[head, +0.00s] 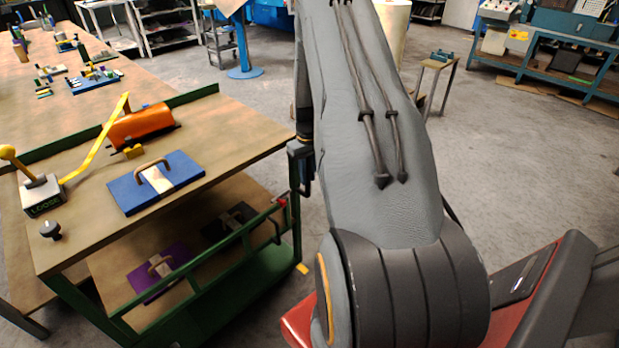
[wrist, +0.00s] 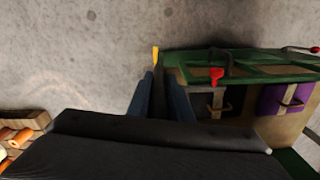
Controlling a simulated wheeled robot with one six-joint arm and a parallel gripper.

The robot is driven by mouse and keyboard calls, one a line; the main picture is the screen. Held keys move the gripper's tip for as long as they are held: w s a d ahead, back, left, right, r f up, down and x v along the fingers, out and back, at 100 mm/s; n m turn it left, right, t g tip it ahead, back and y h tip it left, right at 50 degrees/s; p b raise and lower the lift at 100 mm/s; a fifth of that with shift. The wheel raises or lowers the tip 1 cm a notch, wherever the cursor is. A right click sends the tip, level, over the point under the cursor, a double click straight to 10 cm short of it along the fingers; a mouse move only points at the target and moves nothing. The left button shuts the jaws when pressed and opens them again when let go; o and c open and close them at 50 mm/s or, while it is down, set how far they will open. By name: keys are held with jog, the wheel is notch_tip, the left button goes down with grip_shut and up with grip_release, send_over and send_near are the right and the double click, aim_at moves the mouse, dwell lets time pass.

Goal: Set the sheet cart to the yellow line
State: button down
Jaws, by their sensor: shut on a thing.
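The sheet cart (head: 225,120) has a wooden top and a green frame. It stands at left in the head view; its green rail (wrist: 260,63) shows at right in the wrist view. My gripper (head: 304,172) is at the cart's right corner, partly hidden by my arm. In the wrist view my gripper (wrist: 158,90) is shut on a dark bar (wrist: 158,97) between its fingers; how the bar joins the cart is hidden. A short yellow piece on the floor (head: 302,268), perhaps the yellow line's end, lies beside the cart; it also shows in the wrist view (wrist: 155,54).
On the cart top are a blue die (head: 135,192), an orange roller (head: 143,127) and a box marked LOOSE (head: 43,196). A purple die (head: 150,282) and a dark die (head: 222,224) lie below. A long bench (head: 130,84) stands behind. The floor at right (head: 510,150) is open.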

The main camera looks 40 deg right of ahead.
jog(key=c, duration=1.6)
grip_release()
jog(key=shift+c, duration=0.2)
jog(key=shift+r+b, duration=0.8)
jog(key=shift+r, duration=3.1)
jog(key=shift+s+d, duration=0.1)
jog(key=shift+d, duration=0.05)
